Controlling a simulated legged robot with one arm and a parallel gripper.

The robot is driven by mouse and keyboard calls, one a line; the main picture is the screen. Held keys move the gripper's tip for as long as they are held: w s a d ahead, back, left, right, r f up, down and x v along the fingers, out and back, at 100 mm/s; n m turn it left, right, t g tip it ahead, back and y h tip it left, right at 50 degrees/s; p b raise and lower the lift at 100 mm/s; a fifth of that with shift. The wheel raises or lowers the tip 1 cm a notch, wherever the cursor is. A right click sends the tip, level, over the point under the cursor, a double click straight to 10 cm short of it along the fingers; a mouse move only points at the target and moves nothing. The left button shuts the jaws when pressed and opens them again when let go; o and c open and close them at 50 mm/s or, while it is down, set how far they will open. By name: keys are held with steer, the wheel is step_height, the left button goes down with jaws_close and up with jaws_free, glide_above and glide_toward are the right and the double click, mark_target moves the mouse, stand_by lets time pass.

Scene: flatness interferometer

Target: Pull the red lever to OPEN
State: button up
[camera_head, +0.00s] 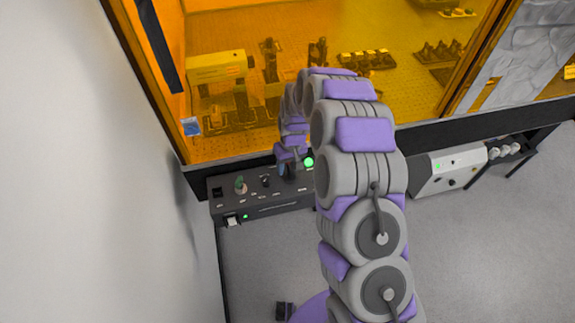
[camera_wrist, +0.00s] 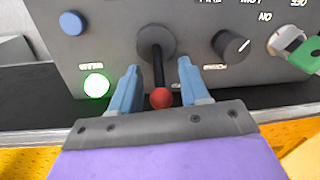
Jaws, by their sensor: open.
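The red lever (camera_wrist: 160,97) shows in the wrist view as a dark stem with a red ball end, coming out of a round dark mount on the grey control panel (camera_wrist: 115,25). My gripper (camera_wrist: 157,82) is open, with one blue finger on each side of the lever and visible gaps between fingers and stem. In the head view my gripper (camera_head: 288,168) is at the dark control box (camera_head: 262,207), and the lever is hidden there. I cannot read an OPEN label.
Near the lever are a lit green button (camera_wrist: 96,86), a blue button (camera_wrist: 72,23), a black knob (camera_wrist: 231,45) and a green key switch (camera_wrist: 293,45). Behind the box is an orange window (camera_head: 220,110) with optical equipment. A grey box (camera_head: 447,172) stands at right.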

steer(key=shift+c, duration=0.4)
jaws_close()
